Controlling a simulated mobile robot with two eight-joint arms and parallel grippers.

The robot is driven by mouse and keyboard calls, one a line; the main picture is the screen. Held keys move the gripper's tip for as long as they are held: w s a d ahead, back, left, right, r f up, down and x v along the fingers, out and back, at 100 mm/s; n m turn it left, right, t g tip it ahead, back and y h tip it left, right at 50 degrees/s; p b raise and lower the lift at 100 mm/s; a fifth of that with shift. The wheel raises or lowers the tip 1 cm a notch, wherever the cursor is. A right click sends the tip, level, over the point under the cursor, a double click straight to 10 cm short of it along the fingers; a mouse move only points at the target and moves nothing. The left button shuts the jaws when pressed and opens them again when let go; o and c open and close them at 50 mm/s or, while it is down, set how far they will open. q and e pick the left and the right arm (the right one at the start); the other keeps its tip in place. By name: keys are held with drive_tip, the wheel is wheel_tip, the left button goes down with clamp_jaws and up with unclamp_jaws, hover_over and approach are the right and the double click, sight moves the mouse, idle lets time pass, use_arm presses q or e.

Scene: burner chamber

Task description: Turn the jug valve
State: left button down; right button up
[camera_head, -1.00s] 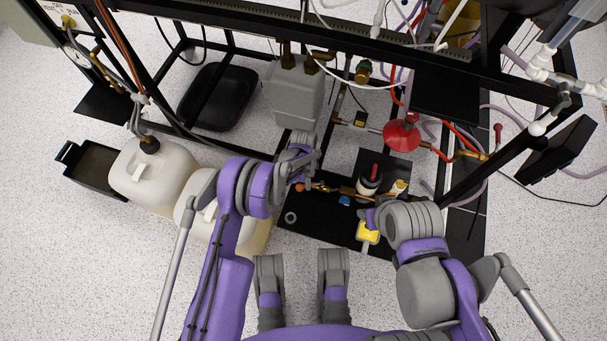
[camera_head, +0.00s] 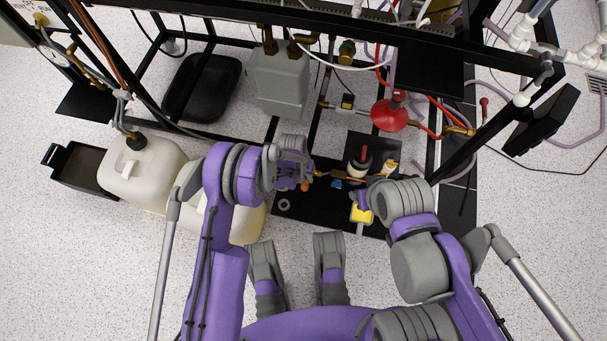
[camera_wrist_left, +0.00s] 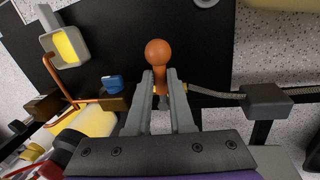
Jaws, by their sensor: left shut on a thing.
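The jug valve's handle ends in an orange-brown knob (camera_wrist_left: 158,53), seen in the left wrist view. The knob also shows in the head view (camera_head: 305,187), above the black base plate (camera_head: 318,219). My left gripper (camera_wrist_left: 160,88) is shut on the handle just behind the knob, and the knob sticks out past the fingertips. In the head view my left gripper (camera_head: 306,178) partly hides the valve. My right gripper (camera_head: 364,196) is close to a yellow and grey piece (camera_head: 361,214); its fingers are too hidden to tell their state.
Two white jugs stand at left, one (camera_head: 140,172) beside a black tray (camera_head: 88,166). A grey tank (camera_head: 281,85), a red round part (camera_head: 389,115) and pipes crowd the black frame. A metal ring (camera_head: 284,205) lies on the base plate.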

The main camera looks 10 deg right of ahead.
use_arm(q)
drive_tip(key=shift+s+d+n, duration=0.25)
drive_tip(key=shift+d+n, duration=0.1)
drive_tip(key=shift+n, duration=0.35)
drive_tip(key=shift+d, duration=0.1)
drive_tip(key=c, duration=0.8)
unclamp_jaws()
drive_tip(key=r+p, duration=0.1)
drive_tip(key=r, duration=0.2)
drive_tip(key=a+r+p, duration=0.1)
drive_tip(key=r, duration=0.3)
drive_tip(key=a+r, duration=0.1)
drive_tip(key=r, duration=0.2)
drive_tip(key=shift+w+r+p, duration=0.3)
drive_tip(key=shift+w+p, duration=0.1)
